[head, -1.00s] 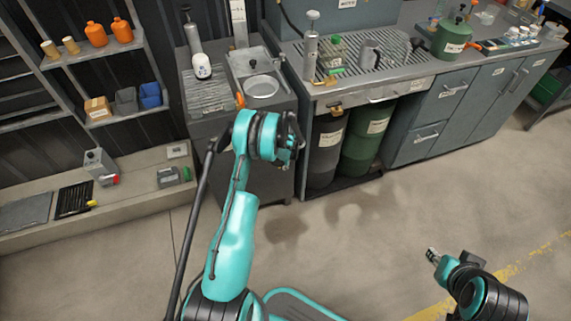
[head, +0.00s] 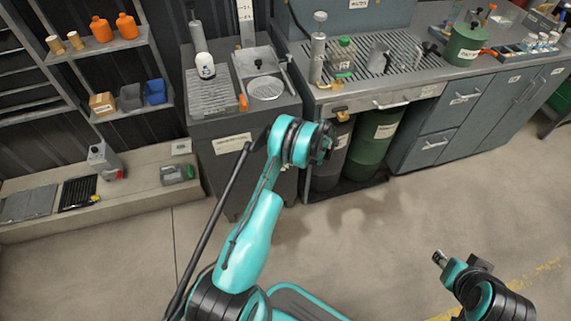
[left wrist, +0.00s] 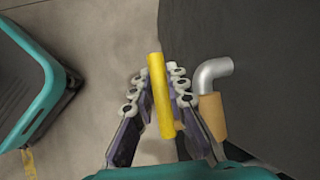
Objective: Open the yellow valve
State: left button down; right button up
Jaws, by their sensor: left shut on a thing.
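The yellow valve handle (left wrist: 160,95) is a straight bar in the left wrist view, lying between the fingers of my left gripper (left wrist: 158,92). The gripper is shut on it. Beside it are a tan valve body (left wrist: 212,115) and a grey elbow spout (left wrist: 214,72). In the head view, the valve (head: 341,116) shows as a small brassy shape at the counter's front edge, with my left gripper (head: 330,141) just below and left of it; the grip is hidden there. My right gripper (head: 439,258) is over the floor at lower right, its jaw state unclear.
A grey drain counter (head: 395,62) stands behind the valve, with a dark drum and a green drum (head: 375,145) beneath. A sink cabinet (head: 235,135) is at its left. The floor (head: 370,255) in front is clear.

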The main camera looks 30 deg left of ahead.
dwell(0.4)
pick_arm(q)
jog(key=c, duration=1.5)
grip_release()
jog(key=shift+r, duration=0.1)
jog(key=v, duration=1.1)
jog(key=shift+w+d+r, duration=0.2)
jog(key=shift+d+r, duration=0.1)
jog(key=shift+r, duration=0.1)
